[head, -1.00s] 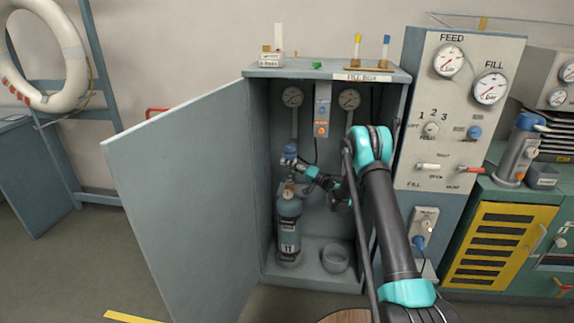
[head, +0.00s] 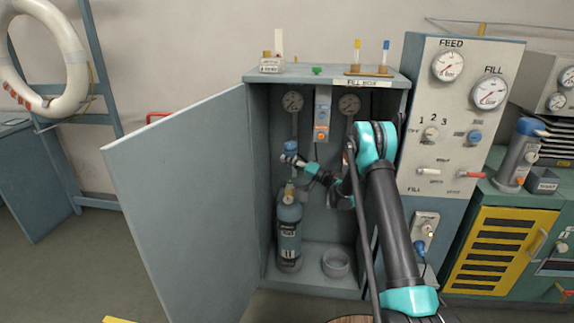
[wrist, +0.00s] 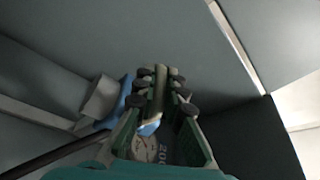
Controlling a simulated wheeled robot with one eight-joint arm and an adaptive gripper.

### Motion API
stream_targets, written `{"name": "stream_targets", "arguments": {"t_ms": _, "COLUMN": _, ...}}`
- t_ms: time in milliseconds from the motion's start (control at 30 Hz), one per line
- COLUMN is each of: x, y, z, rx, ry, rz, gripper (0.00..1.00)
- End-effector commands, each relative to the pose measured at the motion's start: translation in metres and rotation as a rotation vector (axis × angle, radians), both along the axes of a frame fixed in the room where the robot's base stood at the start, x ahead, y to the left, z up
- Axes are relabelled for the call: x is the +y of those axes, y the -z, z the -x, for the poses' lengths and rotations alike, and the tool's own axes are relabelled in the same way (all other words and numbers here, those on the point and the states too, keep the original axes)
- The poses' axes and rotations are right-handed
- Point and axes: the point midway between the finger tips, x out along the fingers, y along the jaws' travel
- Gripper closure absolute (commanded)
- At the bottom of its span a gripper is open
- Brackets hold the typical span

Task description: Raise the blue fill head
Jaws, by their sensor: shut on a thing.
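The blue fill head (head: 291,147) is inside the open fill box, above the cylinder (head: 289,235) and apart from its brass valve (head: 289,190). My gripper (head: 292,158) reaches in from the right and is shut on the fill head, at its lower part. In the wrist view my gripper's fingers (wrist: 160,95) close around a narrow tan piece, with some blue showing beside them; the exact contact is hard to make out. The cylinder stands upright on the box floor. The gripper hides part of the fill head.
The box door (head: 190,190) stands open at the left. A grey ring-shaped holder (head: 336,262) is on the box floor, right of the cylinder. The feed and fill panel (head: 455,150) stands close on the right.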

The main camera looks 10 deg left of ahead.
Motion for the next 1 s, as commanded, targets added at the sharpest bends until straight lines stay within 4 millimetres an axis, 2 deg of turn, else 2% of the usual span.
{"name": "stream_targets", "arguments": {"t_ms": 100, "x": -0.001, "y": -0.005, "z": -0.002, "rx": 0.002, "ry": 0.003, "rz": -0.010, "gripper": 1.00}}
{"name": "stream_targets", "arguments": {"t_ms": 133, "x": -0.001, "y": -0.005, "z": -0.002, "rx": 0.002, "ry": 0.003, "rz": -0.010, "gripper": 0.86}}
{"name": "stream_targets", "arguments": {"t_ms": 300, "x": -0.001, "y": -0.004, "z": -0.002, "rx": 0.002, "ry": 0.002, "rz": -0.008, "gripper": 0.68}}
{"name": "stream_targets", "arguments": {"t_ms": 667, "x": -0.006, "y": -0.001, "z": 0.001, "rx": 0.001, "ry": 0.003, "rz": -0.007, "gripper": 0.68}}
{"name": "stream_targets", "arguments": {"t_ms": 767, "x": -0.017, "y": 0.001, "z": 0.005, "rx": 0.001, "ry": 0.003, "rz": -0.007, "gripper": 0.68}}
{"name": "stream_targets", "arguments": {"t_ms": 1000, "x": -0.061, "y": 0.011, "z": 0.021, "rx": 0.001, "ry": 0.005, "rz": -0.007, "gripper": 0.68}}
